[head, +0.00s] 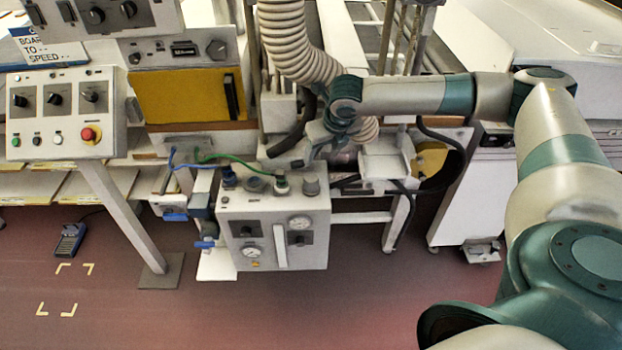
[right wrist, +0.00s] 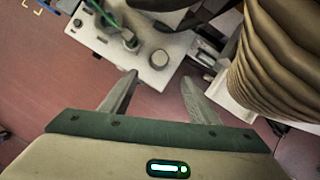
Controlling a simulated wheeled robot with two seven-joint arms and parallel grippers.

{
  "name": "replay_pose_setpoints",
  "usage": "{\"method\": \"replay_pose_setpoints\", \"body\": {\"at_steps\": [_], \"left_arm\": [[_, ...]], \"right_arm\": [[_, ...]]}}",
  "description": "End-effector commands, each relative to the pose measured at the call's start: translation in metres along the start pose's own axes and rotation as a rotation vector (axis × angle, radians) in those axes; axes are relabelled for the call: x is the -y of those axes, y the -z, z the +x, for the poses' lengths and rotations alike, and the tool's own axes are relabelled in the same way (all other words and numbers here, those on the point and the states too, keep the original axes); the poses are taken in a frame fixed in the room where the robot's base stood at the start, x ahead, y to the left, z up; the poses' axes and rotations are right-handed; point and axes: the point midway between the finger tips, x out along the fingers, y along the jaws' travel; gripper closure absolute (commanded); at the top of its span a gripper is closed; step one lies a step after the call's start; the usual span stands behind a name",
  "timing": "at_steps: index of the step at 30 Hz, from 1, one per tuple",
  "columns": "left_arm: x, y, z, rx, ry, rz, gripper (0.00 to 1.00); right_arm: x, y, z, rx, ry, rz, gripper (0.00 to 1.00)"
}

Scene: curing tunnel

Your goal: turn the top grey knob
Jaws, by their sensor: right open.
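The top grey knob (head: 311,187) is a short round cap standing upright on the top right of the white control box (head: 262,217). In the right wrist view the knob (right wrist: 159,59) shows as a pale grey disc on the box's top plate. My right gripper (head: 302,158) hangs above the box, near the knob in the head view. In the right wrist view its two fingers (right wrist: 159,78) are open and empty, and the knob shows just beyond the gap between their tips. I see no contact. My left gripper is not in view.
A green hose fitting (head: 281,185) stands beside the knob on the box top. A ribbed beige duct (head: 290,40) hangs close to my right gripper, at the right of the wrist view (right wrist: 280,60). A panel with a red button (head: 88,134) is at the left. Open red floor lies in front.

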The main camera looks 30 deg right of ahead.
Motion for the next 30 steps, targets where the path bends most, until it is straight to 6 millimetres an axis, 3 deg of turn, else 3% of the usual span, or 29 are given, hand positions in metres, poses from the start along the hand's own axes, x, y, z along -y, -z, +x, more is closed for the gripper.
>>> {"method": "replay_pose_setpoints", "body": {"at_steps": [10,30], "left_arm": [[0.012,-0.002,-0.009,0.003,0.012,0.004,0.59],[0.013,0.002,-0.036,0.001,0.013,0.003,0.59]], "right_arm": [[0.000,0.000,0.031,-0.002,0.002,0.001,0.45],[-0.001,0.000,0.144,-0.002,0.001,0.000,0.45]]}}
